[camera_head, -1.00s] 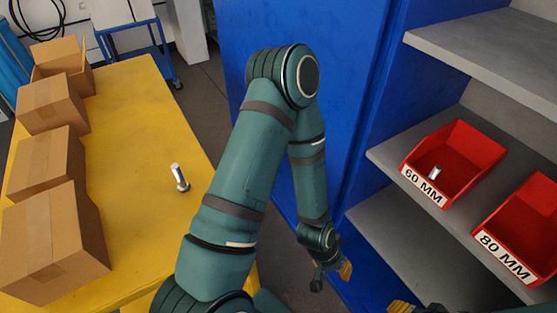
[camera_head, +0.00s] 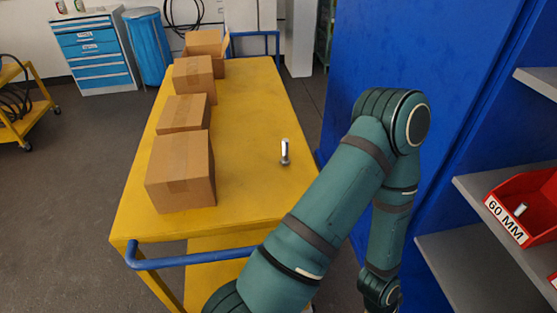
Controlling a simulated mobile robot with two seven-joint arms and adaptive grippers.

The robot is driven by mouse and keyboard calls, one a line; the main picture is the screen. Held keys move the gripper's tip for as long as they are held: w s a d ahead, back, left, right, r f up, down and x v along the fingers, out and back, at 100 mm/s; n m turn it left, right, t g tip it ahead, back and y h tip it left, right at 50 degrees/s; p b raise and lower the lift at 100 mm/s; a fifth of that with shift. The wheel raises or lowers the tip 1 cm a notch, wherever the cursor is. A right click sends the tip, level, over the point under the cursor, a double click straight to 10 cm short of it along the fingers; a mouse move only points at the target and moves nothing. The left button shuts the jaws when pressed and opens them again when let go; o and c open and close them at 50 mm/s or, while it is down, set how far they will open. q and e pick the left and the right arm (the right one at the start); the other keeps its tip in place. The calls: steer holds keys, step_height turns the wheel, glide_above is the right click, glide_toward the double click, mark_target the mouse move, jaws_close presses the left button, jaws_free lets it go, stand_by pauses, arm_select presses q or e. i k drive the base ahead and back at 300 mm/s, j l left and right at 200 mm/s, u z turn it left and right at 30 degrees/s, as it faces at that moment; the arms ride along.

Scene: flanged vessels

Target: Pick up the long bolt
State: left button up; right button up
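A metallic bolt (camera_head: 285,152) is on the right half of the yellow table top, with its wider head at the near end. Whether it is the long bolt I cannot tell for sure. Another small metallic bolt (camera_head: 520,209) shows in the red bin labelled 60 MM (camera_head: 513,232) at the right edge. My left arm rises from the bottom, bends at the elbow right of the table and hangs down. Its gripper is below the picture, well away from the table bolt. My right gripper is not in view.
Several cardboard boxes (camera_head: 180,170) line the left side of the yellow table (camera_head: 245,190); its right side is mostly clear. A blue handle (camera_head: 195,258) crosses the near end. A blue cabinet wall (camera_head: 385,65) and grey shelves (camera_head: 470,260) stand on the right.

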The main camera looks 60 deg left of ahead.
mark_target(284, 161)
steer(key=k+l+u, duration=0.1)
steer(key=u, duration=0.25)
steer(key=k+u, duration=0.1)
steer(key=u, duration=0.3)
steer(key=k+l+u, duration=0.1)
steer(key=u, duration=1.05)
